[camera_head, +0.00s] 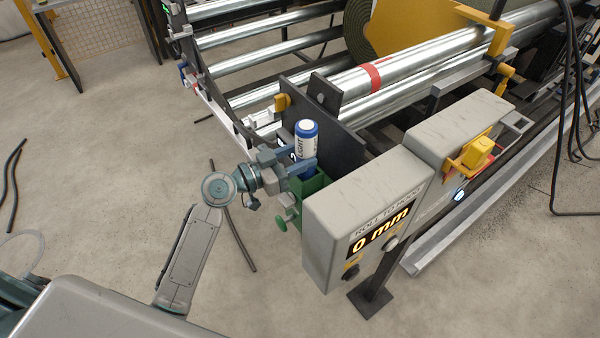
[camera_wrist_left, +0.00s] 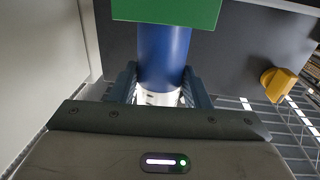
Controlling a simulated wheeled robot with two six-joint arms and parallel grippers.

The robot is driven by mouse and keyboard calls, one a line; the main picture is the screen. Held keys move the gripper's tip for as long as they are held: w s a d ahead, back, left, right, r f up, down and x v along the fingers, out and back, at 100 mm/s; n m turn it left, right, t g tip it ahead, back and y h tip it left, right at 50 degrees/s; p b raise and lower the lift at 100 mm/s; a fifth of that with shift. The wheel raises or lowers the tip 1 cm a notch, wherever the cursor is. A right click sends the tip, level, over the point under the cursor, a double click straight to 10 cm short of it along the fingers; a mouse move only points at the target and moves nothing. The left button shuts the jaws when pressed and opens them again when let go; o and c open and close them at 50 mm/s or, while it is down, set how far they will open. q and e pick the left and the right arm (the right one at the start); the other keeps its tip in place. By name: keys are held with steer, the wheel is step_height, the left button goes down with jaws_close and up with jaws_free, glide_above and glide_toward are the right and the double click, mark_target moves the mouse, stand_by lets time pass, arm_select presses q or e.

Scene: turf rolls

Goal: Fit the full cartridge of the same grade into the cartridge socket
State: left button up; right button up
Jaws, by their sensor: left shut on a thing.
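My left gripper (camera_head: 298,164) is shut on a white cartridge (camera_head: 305,143) with blue ends and a dark label reading "LIGHT". The cartridge stands roughly upright over the green cartridge socket (camera_head: 313,192), on the left of the grey control box. In the left wrist view my fingers (camera_wrist_left: 162,92) grip both sides of the cartridge (camera_wrist_left: 164,55). Its blue end meets the edge of the green socket (camera_wrist_left: 166,12) there. I cannot tell whether that end is inside the socket or just in front of it. My right gripper is not in view.
The grey control box (camera_head: 365,215) reads "0 mm" and stands close to the socket. A dark plate (camera_head: 325,125) and metal rollers (camera_head: 400,75) lie behind it. A yellow handle (camera_head: 478,153) is at the right. The floor left of the socket is mostly open.

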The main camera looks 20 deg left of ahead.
mark_target(299, 176)
arm_select(q)
step_height(299, 176, down, 4)
steer(key=shift+f+b, duration=0.1)
steer(key=shift+b, duration=0.9)
steer(key=shift+f, duration=0.15)
steer(key=o, duration=1.4)
